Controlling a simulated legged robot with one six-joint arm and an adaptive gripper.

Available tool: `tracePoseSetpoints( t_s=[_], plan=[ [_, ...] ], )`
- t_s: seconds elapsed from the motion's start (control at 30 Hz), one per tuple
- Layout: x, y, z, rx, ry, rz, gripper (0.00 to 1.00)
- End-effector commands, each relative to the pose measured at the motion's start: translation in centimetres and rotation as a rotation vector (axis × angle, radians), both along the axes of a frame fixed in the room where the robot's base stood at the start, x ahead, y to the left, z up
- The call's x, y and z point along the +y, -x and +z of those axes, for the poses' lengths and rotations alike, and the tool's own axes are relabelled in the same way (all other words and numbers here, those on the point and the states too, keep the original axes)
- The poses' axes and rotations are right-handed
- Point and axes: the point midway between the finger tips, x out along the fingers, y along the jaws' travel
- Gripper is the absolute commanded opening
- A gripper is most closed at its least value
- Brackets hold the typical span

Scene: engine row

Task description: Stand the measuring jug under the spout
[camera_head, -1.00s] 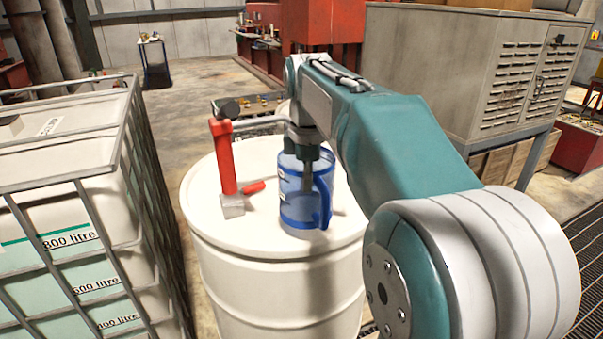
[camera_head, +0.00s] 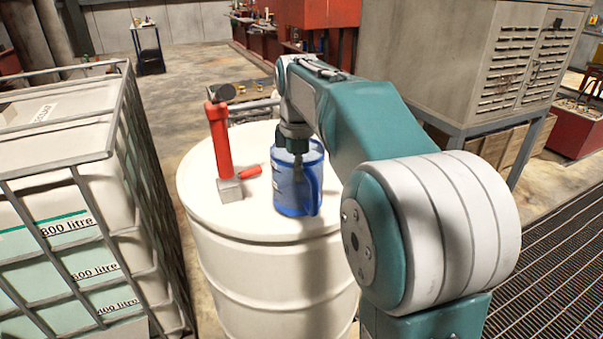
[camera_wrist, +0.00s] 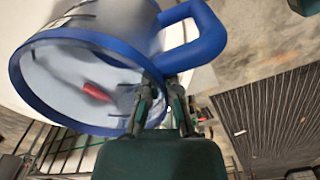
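The measuring jug (camera_head: 290,187) is clear blue with a darker blue rim and handle. It appears upright on the white drum (camera_head: 215,212), right of the red pump (camera_head: 222,145). The pump's thin spout (camera_head: 254,104) points right, and its end is hidden behind my arm. My gripper (camera_head: 298,165) points down at the jug's top. In the wrist view, my gripper (camera_wrist: 163,88) has its fingers close together across the jug's rim (camera_wrist: 80,122) beside the handle (camera_wrist: 203,40), apparently shut on the wall. The exact contact is hard to see.
A caged white tank (camera_head: 65,190) stands close on the left. A grey cabinet (camera_head: 450,60) stands behind my arm at the right. A floor grating (camera_head: 545,235) lies at the right. A red lever (camera_head: 250,171) sticks out near the pump's base.

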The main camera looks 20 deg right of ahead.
Motion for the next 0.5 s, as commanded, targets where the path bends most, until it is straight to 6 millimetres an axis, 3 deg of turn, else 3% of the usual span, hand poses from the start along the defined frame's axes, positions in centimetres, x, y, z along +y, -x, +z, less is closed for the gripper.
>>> tracePoseSetpoints(
  t_s=[0.5],
  plan=[
    [-0.4, -4.5, -0.1, -0.001, 0.0, 0.001, 0.0]
  ],
)
